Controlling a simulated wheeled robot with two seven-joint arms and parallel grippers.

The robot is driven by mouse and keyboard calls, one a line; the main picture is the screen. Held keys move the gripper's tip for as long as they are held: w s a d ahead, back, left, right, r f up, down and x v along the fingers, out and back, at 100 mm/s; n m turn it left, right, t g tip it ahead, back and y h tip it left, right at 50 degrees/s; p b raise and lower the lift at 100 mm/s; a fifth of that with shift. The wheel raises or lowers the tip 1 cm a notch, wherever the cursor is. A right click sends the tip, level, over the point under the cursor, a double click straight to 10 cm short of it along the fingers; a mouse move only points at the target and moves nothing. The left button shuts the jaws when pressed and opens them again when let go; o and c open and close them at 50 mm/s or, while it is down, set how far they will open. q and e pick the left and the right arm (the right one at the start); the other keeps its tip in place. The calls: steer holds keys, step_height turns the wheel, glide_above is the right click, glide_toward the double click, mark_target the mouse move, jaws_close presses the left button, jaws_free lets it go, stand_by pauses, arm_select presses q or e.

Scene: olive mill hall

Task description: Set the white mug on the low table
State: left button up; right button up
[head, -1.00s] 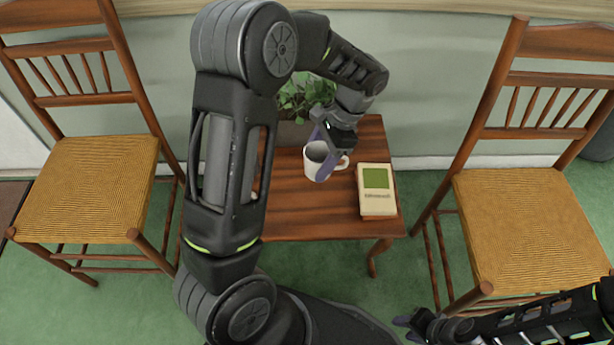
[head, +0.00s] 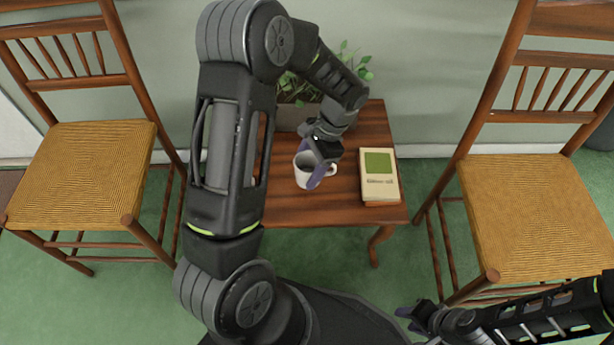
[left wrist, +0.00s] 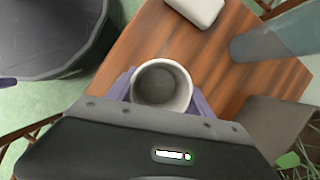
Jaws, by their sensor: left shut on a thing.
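The white mug (head: 302,178) is upright, with its handle toward the right in the head view. It appears over the left-middle part of the low brown wooden table (head: 285,211); I cannot tell whether its base touches the top. My left gripper (head: 312,160) is shut on the mug, its purple fingers on opposite sides. In the left wrist view the mug (left wrist: 162,86) shows from above, empty, between the fingers. My right gripper (head: 413,319) is low at the right, away from the table; its jaw opening is unclear.
A cream book with a green panel (head: 380,175) lies on the table's right side, on something reddish-brown. A planter with a green plant (head: 291,116) stands at the back, partly behind my arm. Chairs with woven seats stand left (head: 82,172) and right (head: 535,212).

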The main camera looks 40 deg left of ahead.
arm_select(q)
steer(key=shift+f+b, duration=0.55)
steer(key=shift+f, duration=1.3)
steer(key=shift+f, duration=0.1)
steer(key=o, duration=1.6)
steer(key=shift+c, duration=0.2)
steer(key=p+v, duration=0.3)
steer(key=v, duration=0.9)
steer(key=shift+s, duration=0.1)
